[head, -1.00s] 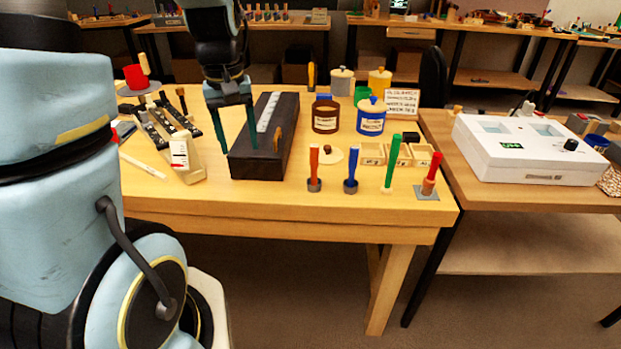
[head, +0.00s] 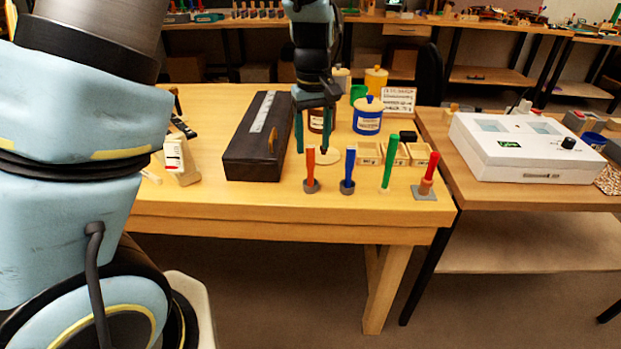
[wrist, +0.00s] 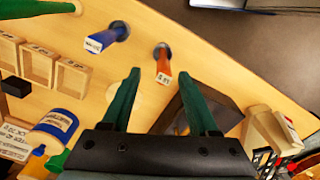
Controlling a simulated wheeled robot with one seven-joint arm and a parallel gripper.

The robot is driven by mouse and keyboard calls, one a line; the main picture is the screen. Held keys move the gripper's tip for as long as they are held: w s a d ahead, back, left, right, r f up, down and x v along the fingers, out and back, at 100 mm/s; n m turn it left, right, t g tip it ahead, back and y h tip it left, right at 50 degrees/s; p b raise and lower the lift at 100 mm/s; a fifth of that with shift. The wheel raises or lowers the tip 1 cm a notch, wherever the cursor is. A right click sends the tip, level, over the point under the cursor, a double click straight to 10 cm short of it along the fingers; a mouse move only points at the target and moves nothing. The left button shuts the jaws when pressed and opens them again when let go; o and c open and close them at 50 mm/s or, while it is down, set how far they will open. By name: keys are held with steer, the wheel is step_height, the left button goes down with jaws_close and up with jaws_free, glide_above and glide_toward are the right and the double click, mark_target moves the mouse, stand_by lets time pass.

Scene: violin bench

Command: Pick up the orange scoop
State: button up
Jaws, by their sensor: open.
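The orange scoop (head: 310,168) stands upright near the front edge of the bench, its lower end in a small dark round base. In the wrist view the orange scoop (wrist: 163,66) is seen from above, just beyond the fingertips and roughly between them. My gripper (head: 313,148) has green fingers pointing down and is open and empty. It hangs above and a little behind the scoop, apart from it in the wrist view (wrist: 159,74). A blue scoop (head: 347,169) stands close on the right.
Right of the blue scoop stand a green handle (head: 388,164) and a red one (head: 431,169). A long dark box (head: 248,150) lies left of my gripper. Jars (head: 367,117) and small wooden bins (head: 368,150) are behind. The bench's front strip is clear.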

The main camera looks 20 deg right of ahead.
steer(key=p, duration=0.1)
glide_above(311, 182)
steer(key=f, duration=0.4)
steer(key=shift+w+f, duration=0.1)
steer(key=shift+w, duration=0.25)
steer(key=shift+d+f, duration=0.1)
steer(key=shift+f, duration=0.45)
jaws_close()
